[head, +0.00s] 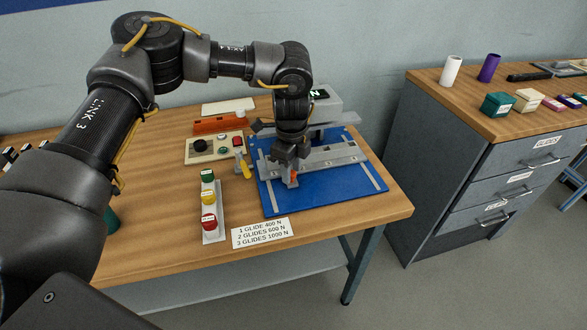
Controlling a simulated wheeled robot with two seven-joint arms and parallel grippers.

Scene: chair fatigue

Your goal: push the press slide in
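The press (340,112) is a grey machine with a small dark display, standing at the back of a blue base plate (312,200) on the wooden table. A light grey slide (338,158) lies in front of it, running across the blue plate. A small orange-red part (293,178) shows at the slide's left front. My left gripper (286,160) points down over the slide's left end, just behind the orange-red part. It hides some of the slide and press. Whether it touches the slide, and whether its fingers are open, I cannot tell. My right gripper is not in view.
A rack with green, yellow and red pieces (209,205) and a label card (262,233) stand left and front of the plate. A control box (214,148), yellow-handled tool (244,165) and orange holder (221,123) lie behind. A drawer cabinet (480,165) stands right, across a floor gap.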

